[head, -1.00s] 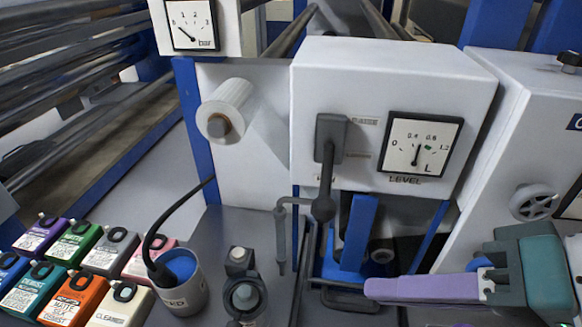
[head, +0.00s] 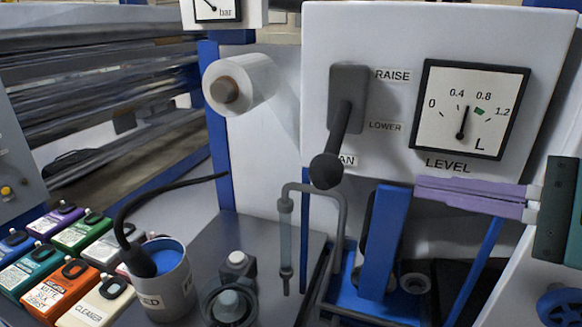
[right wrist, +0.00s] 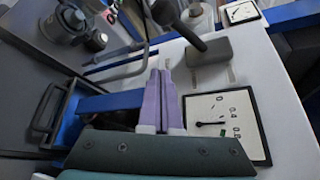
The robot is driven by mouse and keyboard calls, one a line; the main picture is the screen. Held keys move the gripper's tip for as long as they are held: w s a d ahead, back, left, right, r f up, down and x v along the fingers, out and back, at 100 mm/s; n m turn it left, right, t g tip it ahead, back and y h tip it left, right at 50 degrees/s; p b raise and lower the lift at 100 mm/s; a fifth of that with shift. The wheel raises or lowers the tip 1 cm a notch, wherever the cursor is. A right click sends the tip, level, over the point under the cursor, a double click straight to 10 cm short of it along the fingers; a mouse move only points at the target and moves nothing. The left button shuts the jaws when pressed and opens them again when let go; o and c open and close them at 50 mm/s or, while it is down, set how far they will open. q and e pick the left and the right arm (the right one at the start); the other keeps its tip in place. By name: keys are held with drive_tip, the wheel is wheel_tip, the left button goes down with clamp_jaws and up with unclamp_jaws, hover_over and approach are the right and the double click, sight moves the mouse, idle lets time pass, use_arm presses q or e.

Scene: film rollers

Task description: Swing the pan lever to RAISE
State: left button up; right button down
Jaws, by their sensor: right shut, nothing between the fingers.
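The pan lever (head: 338,142) is dark grey with a round knob and hangs down from its block on the white panel. The RAISE label (head: 392,75) is beside the block's top and the LOWER label (head: 385,126) is below it. My right gripper (head: 418,190) has purple fingers, shut and empty, pointing left below the level gauge, to the right of the lever knob and apart from it. In the right wrist view the fingers (right wrist: 160,75) lie together, with the lever (right wrist: 182,27) beyond their tips. My left gripper is not in view.
The level gauge (head: 468,108) is right of the lever. Below stand a blue pan frame (head: 385,240) and a bent grey pipe (head: 315,190). A grey cup (head: 170,285) with blue ink and several coloured bottles (head: 80,235) stand at lower left.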

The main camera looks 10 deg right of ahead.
drive_tip(key=w+a+p, duration=0.5)
drive_tip(key=w+a, duration=0.1)
drive_tip(key=a, duration=0.1)
drive_tip(key=shift+a+f, duration=0.15)
drive_tip(key=shift+f, duration=0.15)
idle(0.3)
wheel_tip(320, 180, up, 10)
drive_tip(key=m+g+y+p, duration=0.2)
drive_tip(key=m+g+p, duration=0.35)
drive_tip(key=p, duration=1.35)
hover_over(334, 144)
drive_tip(key=s, duration=0.3)
drive_tip(key=shift+d+f+t, duration=0.2)
drive_tip(key=shift+d+t, duration=0.15)
drive_tip(key=shift+d, duration=0.05)
